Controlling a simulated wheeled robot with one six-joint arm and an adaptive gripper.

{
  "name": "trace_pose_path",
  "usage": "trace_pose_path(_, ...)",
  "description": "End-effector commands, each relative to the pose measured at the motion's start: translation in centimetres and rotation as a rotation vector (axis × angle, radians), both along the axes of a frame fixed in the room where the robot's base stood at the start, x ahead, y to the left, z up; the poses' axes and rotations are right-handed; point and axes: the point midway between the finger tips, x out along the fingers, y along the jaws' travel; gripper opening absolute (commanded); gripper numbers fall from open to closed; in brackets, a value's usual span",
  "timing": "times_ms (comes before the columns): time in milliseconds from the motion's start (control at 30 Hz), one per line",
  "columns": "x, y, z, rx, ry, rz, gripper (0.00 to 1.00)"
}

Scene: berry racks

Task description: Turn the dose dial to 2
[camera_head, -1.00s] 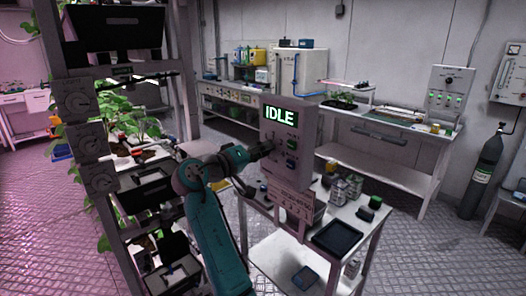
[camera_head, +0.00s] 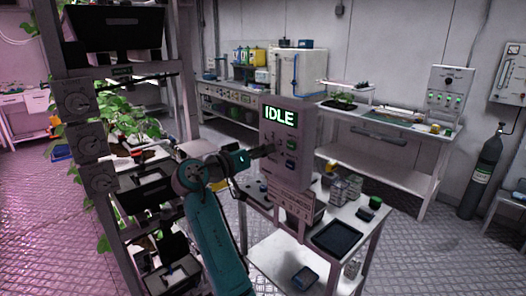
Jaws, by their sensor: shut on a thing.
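The control box (camera_head: 298,160) stands upright on a small white table, with its green screen (camera_head: 279,116) reading IDLE. A green button (camera_head: 291,145) and a blue button (camera_head: 290,164) sit on the right of its face. My gripper (camera_head: 269,150) reaches in from the left to the left part of that face. It is shut on the dose dial there. The fingers cover the dial, so its pointer and setting cannot be read.
The small table (camera_head: 352,214) also carries a dark tray (camera_head: 337,239), several small containers and a green-topped jar (camera_head: 375,202). A plant rack with knobs (camera_head: 75,101) stands close on the left. A gas cylinder (camera_head: 487,172) stands at the right; floor between is clear.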

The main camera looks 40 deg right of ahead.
Motion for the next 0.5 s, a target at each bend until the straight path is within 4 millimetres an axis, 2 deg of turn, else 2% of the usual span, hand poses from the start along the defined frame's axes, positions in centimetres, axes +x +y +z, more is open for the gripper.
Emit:
trace_pose_path(300, 0.03, 0.03, -0.10, 0.001, 0.001, 0.000, 0.00)
trace_pose_path(333, 0.03, 0.03, -0.10, 0.001, 0.001, 0.000, 0.36)
trace_pose_path(400, 0.03, 0.02, -0.09, 0.001, 0.001, 0.000, 0.53)
trace_pose_path(433, 0.02, 0.02, -0.09, 0.001, 0.001, 0.000, 0.56)
trace_pose_path(500, 0.02, 0.02, -0.07, 0.001, 0.001, 0.000, 0.56)
